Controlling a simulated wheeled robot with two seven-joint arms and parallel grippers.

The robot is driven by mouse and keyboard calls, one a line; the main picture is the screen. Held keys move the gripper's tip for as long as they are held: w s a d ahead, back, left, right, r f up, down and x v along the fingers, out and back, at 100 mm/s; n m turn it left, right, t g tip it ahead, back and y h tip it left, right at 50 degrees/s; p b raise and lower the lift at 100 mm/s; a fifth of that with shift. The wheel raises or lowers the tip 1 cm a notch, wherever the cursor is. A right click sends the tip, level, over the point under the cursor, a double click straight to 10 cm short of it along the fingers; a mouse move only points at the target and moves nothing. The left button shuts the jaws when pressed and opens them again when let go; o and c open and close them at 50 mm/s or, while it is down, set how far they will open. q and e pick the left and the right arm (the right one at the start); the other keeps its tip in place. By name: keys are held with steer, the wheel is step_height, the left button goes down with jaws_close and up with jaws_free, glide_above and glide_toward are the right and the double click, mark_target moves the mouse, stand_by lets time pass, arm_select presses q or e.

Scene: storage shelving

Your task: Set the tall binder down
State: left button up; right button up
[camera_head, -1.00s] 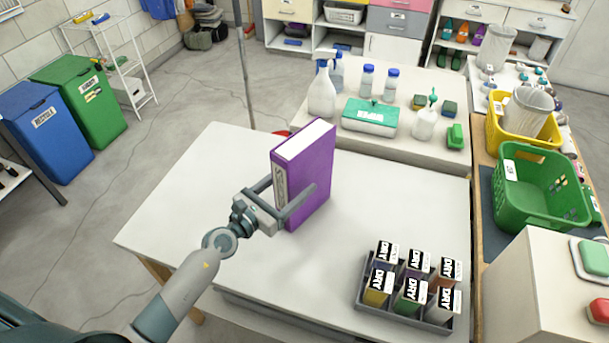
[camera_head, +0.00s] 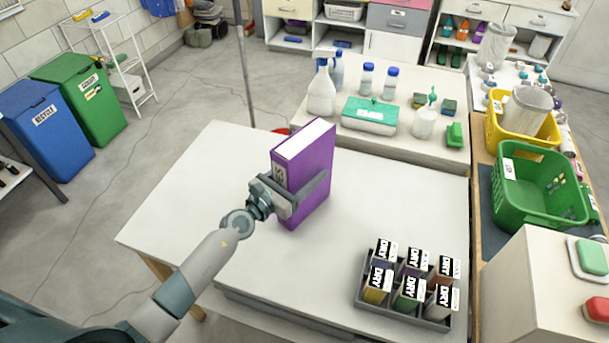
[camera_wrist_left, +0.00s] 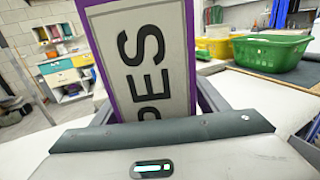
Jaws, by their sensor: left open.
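The tall purple binder (camera_head: 310,165) stands upright on the white table (camera_head: 200,190), its white page edges facing up. Its labelled spine (camera_wrist_left: 150,65) fills the middle of the left wrist view, close in front of the gripper's palm. My left gripper (camera_head: 298,190) is open, with one finger along the binder's near right face. The other finger is mostly hidden behind the binder in the head view. In the wrist view the fingers flank the binder on both sides. Whether they touch it I cannot tell. My right gripper is not in view.
A grey tray of several labelled boxes (camera_head: 408,315) sits at the table's front right. Behind the table are a spray bottle (camera_head: 322,92) and a green-lidded box (camera_head: 370,115). A green basket (camera_head: 545,190) stands at right. The table's left side is clear.

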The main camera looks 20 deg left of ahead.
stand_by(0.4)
arm_select(q)
steer(key=shift+r, duration=0.1)
steer(key=c, duration=1.7)
steer(key=shift+r, duration=0.1)
